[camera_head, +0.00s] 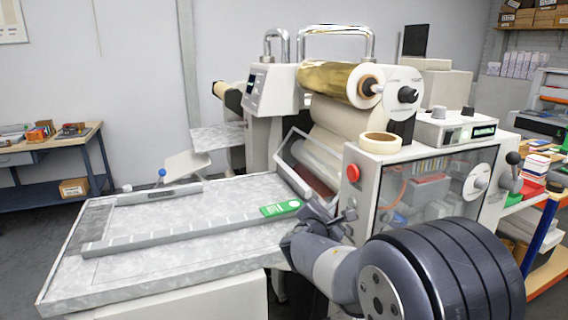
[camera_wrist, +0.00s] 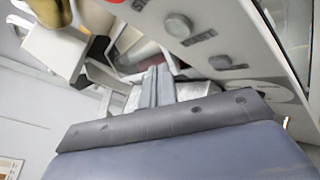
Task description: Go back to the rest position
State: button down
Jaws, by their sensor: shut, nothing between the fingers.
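My gripper (camera_head: 318,210) is at the front of the laminating machine (camera_head: 375,200), beside its control side and just right of a green card (camera_head: 281,208) on the feed table. In the wrist view its two fingers (camera_wrist: 156,86) are together with nothing between them. My arm comes in from the lower right. In the head view the fingertips are small and partly merged with the machine's side, so I cannot tell whether they touch it.
The grey feed table (camera_head: 75,245) with a long guide bar (camera_head: 180,234) extends left. A red button (camera_head: 352,172) is just above my gripper. A tape roll (camera_head: 380,142) sits on the machine. A workbench (camera_head: 75,145) stands far left, and open floor lies between.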

jog(key=shift+r+p, duration=0.3)
jog(key=shift+p, duration=0.5)
jog(key=s+a, duration=0.2)
jog(key=a, duration=0.3)
jog(key=shift+a+f, duration=0.25)
jog(key=shift+a, duration=0.1)
jog(key=shift+w, duration=0.1)
jog(key=d, duration=0.2)
jog(key=w+d, duration=0.1)
jog(key=d, duration=0.2)
jog(key=shift+w+d+r, duration=0.25)
jog(key=shift+w+d, duration=0.05)
jog(key=shift+w, duration=0.1)
